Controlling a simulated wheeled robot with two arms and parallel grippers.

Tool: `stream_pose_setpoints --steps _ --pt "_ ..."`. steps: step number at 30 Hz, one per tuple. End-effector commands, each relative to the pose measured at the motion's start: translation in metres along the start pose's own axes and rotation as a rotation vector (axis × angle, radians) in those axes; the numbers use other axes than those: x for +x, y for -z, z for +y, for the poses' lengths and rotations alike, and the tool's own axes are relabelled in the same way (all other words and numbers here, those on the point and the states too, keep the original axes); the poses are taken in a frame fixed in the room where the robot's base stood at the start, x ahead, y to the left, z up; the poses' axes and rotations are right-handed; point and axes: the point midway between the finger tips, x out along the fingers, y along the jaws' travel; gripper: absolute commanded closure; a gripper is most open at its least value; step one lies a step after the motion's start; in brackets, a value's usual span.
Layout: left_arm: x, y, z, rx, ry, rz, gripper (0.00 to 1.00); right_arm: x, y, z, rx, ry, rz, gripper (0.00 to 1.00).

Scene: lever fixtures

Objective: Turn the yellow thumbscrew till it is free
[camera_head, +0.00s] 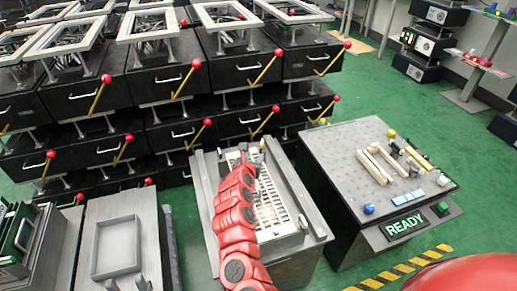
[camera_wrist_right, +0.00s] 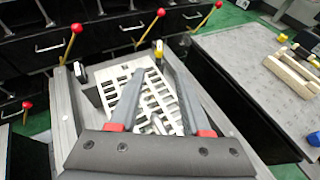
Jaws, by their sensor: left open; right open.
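A small yellow-topped piece (camera_head: 262,144), which looks like the thumbscrew, stands at the far edge of the grey fixture (camera_head: 205,180). It also shows in the right wrist view (camera_wrist_right: 159,47), just beyond the fingertips. A white slotted plate (camera_head: 270,205) lies in the fixture. My right gripper (camera_wrist_right: 151,63) is open and empty above this plate, its fingers apart and pointing to the far edge. In the head view my red right arm hides much of the plate and the gripper. Two dark tips at the bottom left look like my left gripper (camera_head: 128,284), open and empty.
Black drawer units with yellow, red-knobbed levers (camera_head: 264,68) stand behind the fixture. A perforated table (camera_head: 345,150) to the right holds pale bars, a yellow knob (camera_head: 391,133), a blue ball (camera_head: 369,208) and a READY sign (camera_head: 405,227). An empty tray (camera_head: 95,255) lies left.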

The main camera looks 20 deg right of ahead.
Motion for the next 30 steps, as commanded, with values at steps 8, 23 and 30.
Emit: stream_pose_setpoints --steps 8,23,30 --pt "-0.019 -0.003 0.001 0.0 0.0 0.0 0.53 0.035 -0.004 0.003 -0.011 -0.007 -0.016 0.53" --pt "-0.039 -0.006 0.002 0.0 0.0 0.0 0.53 0.096 -0.001 0.003 -0.017 -0.007 -0.013 0.53" --pt "-0.051 -0.009 0.003 0.0 0.0 0.0 0.53 0.123 0.001 0.003 -0.02 -0.006 -0.011 0.53"
